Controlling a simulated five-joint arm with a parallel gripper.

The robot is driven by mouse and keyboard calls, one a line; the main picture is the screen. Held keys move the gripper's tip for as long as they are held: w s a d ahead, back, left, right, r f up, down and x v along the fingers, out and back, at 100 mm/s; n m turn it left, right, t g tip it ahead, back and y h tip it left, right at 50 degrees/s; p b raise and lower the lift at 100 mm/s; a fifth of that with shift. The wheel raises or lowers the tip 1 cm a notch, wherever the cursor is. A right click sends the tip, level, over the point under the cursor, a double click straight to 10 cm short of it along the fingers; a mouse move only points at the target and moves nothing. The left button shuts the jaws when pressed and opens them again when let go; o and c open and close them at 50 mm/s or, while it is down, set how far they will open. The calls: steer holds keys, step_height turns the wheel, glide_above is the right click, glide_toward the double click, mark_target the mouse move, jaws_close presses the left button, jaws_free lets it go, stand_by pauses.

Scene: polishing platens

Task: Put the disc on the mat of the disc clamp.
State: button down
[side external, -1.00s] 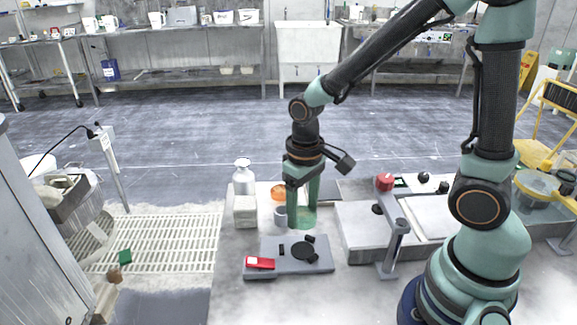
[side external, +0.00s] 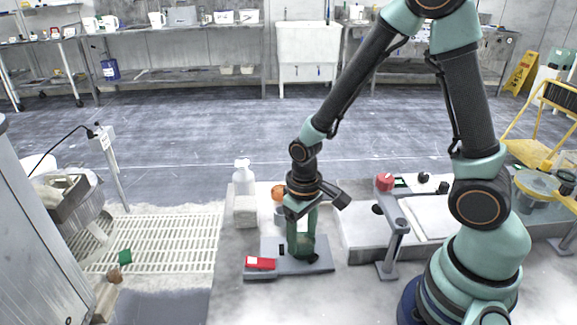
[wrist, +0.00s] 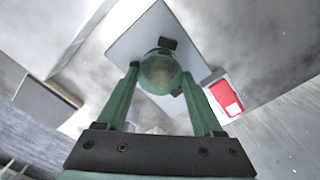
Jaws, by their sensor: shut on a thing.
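My gripper (side external: 301,246) points down over the disc clamp, a grey plate (side external: 285,268) with small black jaws (side external: 313,258). It is shut on the disc (wrist: 160,76), a round, green, see-through piece held between the green fingertips in the wrist view. The disc lies over the clamp's middle in that view, between two black jaws (wrist: 167,43). The mat is hidden behind the disc and fingers. I cannot tell whether the disc touches the mat.
A white block (side external: 245,211), a pale bottle (side external: 243,178) and an orange item (side external: 278,192) stand behind the clamp. The bench front is clear.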

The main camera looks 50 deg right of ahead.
steer(key=shift+s+f, duration=0.15)
steer(key=shift+f, duration=0.95)
stand_by(0.5)
jaws_free()
steer(key=shift+d, duration=0.1)
steer(key=shift+r, duration=0.1)
step_height(320, 180, up, 13)
step_height(320, 180, up, 11)
steer(key=t, duration=0.6)
glide_above(301, 239)
steer(key=s+d, duration=0.3)
steer(key=d, duration=0.1)
steer(key=shift+a, duration=0.2)
